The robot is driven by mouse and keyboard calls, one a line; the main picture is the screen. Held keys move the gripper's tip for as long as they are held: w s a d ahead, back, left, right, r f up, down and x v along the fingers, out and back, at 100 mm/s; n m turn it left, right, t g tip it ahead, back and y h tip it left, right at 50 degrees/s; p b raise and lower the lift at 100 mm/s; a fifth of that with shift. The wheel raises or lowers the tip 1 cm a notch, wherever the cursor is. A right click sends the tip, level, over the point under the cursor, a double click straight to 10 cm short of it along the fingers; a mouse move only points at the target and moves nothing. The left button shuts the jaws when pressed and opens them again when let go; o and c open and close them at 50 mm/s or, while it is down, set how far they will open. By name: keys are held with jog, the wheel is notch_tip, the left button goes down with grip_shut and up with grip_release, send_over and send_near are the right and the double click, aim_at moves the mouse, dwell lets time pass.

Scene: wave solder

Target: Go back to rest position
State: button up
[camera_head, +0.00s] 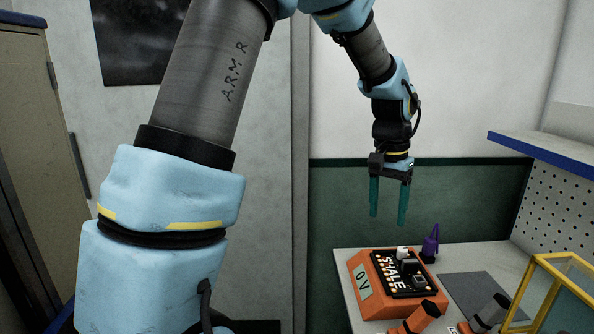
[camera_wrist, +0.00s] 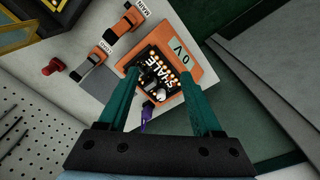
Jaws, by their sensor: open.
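My gripper (camera_head: 388,204) hangs with its two green fingers pointing down, above the back left part of the workbench. The fingers are apart with nothing between them. In the wrist view, the open fingers (camera_wrist: 165,92) frame the orange box with a black top marked "SHALE" (camera_wrist: 172,68), which lies well below them. In the head view, the orange box (camera_head: 379,305) sits on the bench with a "0V" label on its left side. A white part and dark parts stand on its black top. My arm crosses the head view from lower left to top.
Orange and grey handles (camera_head: 421,316) and a yellow frame (camera_head: 545,285) are at the front right. A blue-edged shelf (camera_head: 536,146) juts out at right. A cabinet (camera_head: 24,150) stands at left.

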jog(key=s+a+f+n, duration=0.1)
jog(key=a+n, duration=0.1)
jog(key=a, duration=0.8)
jog(key=s+a+f+n+t, duration=0.1)
jog(key=s+a+f+n, duration=0.1)
jog(key=a, duration=0.9)
jog(key=s+a+f+n, duration=0.1)
jog(key=a+n, duration=0.3)
jog(key=a, duration=0.6)
jog(key=shift+s+a+f+t, duration=0.25)
jog(key=shift+s+f+t, duration=0.1)
jog(key=shift+f, duration=0.1)
